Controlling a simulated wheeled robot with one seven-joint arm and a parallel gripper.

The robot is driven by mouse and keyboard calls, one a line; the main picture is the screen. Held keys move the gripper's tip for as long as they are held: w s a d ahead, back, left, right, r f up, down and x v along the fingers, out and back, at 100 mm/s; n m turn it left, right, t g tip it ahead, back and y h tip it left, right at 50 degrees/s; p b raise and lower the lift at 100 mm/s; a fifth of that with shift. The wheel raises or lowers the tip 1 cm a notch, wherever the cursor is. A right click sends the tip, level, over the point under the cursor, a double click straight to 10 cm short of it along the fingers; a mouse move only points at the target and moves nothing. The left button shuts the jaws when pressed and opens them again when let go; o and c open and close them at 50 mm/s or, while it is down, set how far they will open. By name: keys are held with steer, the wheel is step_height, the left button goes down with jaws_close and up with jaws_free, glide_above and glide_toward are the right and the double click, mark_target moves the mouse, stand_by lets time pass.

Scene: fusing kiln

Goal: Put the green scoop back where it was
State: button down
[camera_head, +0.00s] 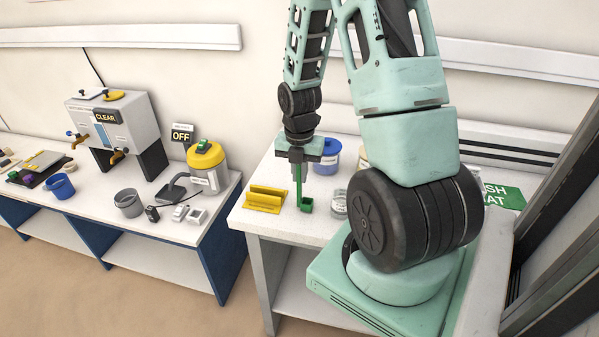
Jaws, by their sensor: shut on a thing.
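The green scoop (306,205) hangs upright below my gripper (298,168), with its handle between the fingers and its small square bowl at the bottom. My gripper points down and is shut on the handle's upper part. The bowl is at or just above the white table top (248,222); I cannot tell whether it touches. A yellow grooved holder (265,199) lies on the table just left of the scoop, apart from it and empty. No label marks the scoop's former place.
A blue-lidded jar (327,158) stands behind my gripper, and a clear lidded jar (339,204) stands close right of the scoop. My arm hides much of the table's right side. A gap separates this table from the left bench (168,228), which holds a yellow-topped canister (207,167).

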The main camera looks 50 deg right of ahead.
steer(key=shift+f, duration=0.2)
steer(key=c, duration=1.9)
jaws_free()
steer(key=shift+f, duration=0.1)
steer(key=o, duration=0.4)
